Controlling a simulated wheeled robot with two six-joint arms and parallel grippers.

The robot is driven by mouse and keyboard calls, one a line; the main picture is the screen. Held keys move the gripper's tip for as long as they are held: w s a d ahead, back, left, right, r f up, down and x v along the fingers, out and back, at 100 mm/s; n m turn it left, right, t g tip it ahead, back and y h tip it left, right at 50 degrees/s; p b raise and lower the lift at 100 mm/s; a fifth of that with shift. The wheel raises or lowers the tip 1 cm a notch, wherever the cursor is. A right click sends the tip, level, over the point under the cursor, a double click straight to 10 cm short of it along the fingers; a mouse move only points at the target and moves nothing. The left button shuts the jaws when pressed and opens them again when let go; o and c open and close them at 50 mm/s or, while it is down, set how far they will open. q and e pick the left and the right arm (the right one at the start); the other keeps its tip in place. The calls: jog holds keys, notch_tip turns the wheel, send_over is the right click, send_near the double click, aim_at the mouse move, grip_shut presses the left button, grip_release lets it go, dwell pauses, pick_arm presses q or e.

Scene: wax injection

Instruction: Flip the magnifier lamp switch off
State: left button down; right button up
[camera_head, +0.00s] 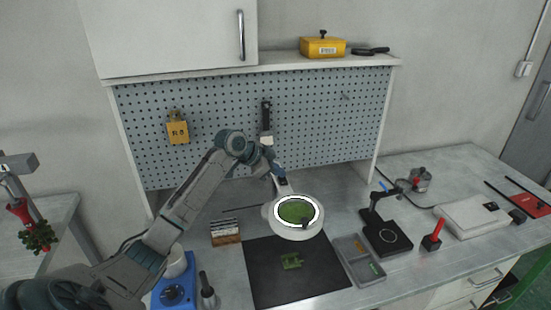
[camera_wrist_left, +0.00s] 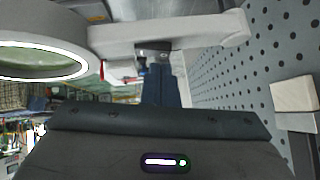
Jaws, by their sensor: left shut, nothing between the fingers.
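The magnifier lamp (camera_head: 298,232) hangs over the dark mat at the middle of the bench. Its ring glows white, and green shows through its lens. In the left wrist view, the lit lamp head (camera_wrist_left: 62,30) is at the left, and its pale arm (camera_wrist_left: 205,30) runs across the top. A small dark block, apparently the switch (camera_wrist_left: 153,46), sits on that arm. My left gripper (camera_head: 281,182) is shut and empty behind the lamp head. In the wrist view its dark blue fingertips (camera_wrist_left: 160,68) are just below the block; I cannot tell whether they touch. My right gripper is not in view.
A pegboard (camera_head: 330,125) stands close behind my left gripper. A grey tray (camera_head: 350,250) and a black stand (camera_head: 385,238) are to the right. A blue device (camera_head: 175,290) stands at the front left.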

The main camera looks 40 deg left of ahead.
pick_arm(q)
jog(key=shift+w+f, duration=0.1)
jog(key=shift+f, duration=0.25)
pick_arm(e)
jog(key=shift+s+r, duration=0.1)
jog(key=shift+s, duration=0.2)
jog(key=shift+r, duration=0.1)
